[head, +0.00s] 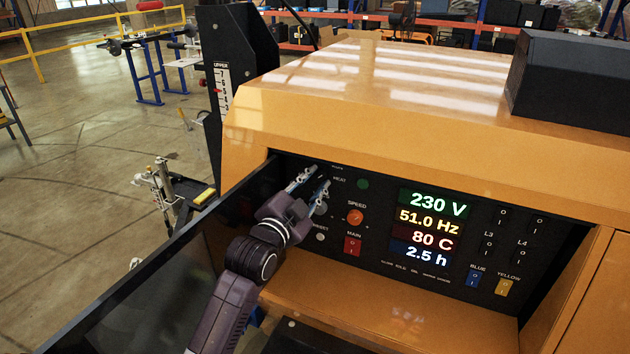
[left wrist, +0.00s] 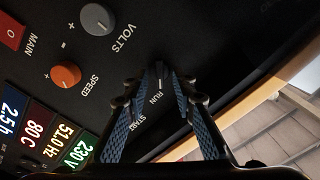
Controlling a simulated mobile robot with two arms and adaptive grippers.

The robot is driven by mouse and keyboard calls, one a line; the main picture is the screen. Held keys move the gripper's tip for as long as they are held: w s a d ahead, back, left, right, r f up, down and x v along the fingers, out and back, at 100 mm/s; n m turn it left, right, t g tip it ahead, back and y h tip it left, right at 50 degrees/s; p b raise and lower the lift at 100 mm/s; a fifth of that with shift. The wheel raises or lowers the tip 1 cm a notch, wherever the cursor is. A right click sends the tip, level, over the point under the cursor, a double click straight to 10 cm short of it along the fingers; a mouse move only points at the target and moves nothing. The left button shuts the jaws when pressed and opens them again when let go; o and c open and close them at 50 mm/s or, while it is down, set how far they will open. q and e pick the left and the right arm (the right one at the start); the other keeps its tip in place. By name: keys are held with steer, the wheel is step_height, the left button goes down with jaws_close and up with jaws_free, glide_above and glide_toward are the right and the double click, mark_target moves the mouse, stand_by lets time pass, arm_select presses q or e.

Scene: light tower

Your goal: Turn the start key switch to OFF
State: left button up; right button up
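The start key switch is on the black control panel (left wrist: 110,65), by the white START and RUN labels in the left wrist view. Its dark body is hard to make out against the panel, and I cannot tell its position. My left gripper (head: 312,180) is at the upper left of the panel and covers the switch area in the head view. In the left wrist view my left gripper (left wrist: 147,82) has its blue fingers spread, with the labels between them. I cannot tell whether the fingertips touch the switch. My right gripper is not in view.
Close by are a grey VOLTS knob (left wrist: 95,17), an orange SPEED knob (head: 355,217) and a red MAIN switch (head: 352,245). A lit display (head: 430,228) reads 230 V, 51.0 Hz, 80 C, 2.5 h. The orange housing (head: 370,90) overhangs the recessed panel.

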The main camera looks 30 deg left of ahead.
arm_select(q)
steer(key=c, duration=0.6)
jaws_close()
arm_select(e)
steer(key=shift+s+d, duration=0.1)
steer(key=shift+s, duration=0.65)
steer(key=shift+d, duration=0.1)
arm_select(q)
steer(key=shift+r+n+p, duration=0.1)
steer(key=shift+n+p, duration=0.4)
steer(key=n+p, duration=0.2)
steer(key=n, duration=0.1)
steer(key=shift+r, duration=0.1)
steer(key=n+p, duration=0.2)
steer(key=n, duration=0.2)
steer(key=shift+a+p, duration=0.15)
steer(key=shift+p, duration=0.25)
steer(key=shift+n, duration=0.4)
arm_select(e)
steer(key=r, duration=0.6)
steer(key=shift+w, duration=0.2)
